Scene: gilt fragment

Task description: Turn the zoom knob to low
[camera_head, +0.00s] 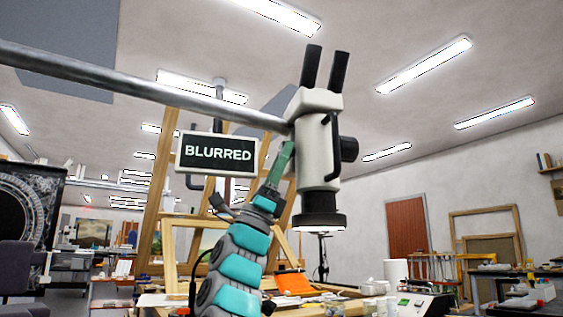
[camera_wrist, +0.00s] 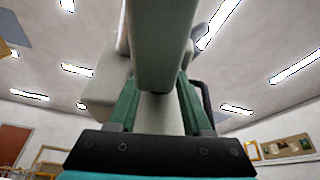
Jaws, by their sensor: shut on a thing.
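The pale microscope head (camera_head: 316,140) hangs from a metal boom, with two dark eyepieces on top and a dark round lens ring (camera_head: 319,221) below. A dark round knob (camera_head: 349,149) shows on its right side, clear of my gripper. My gripper (camera_head: 288,150) is at the left side of the head. In the wrist view its green fingers (camera_wrist: 158,100) close from both sides on a small part, seemingly the zoom knob. That part is mostly hidden, and its setting cannot be read. A sign (camera_head: 217,154) left of the head reads "BLURRED".
The metal boom (camera_head: 130,80) crosses the upper left, above my arm. A wooden easel (camera_head: 160,200) stands behind. A cluttered bench with an orange item (camera_head: 294,284) and a white device (camera_head: 413,304) lies below. Open air is right of the head.

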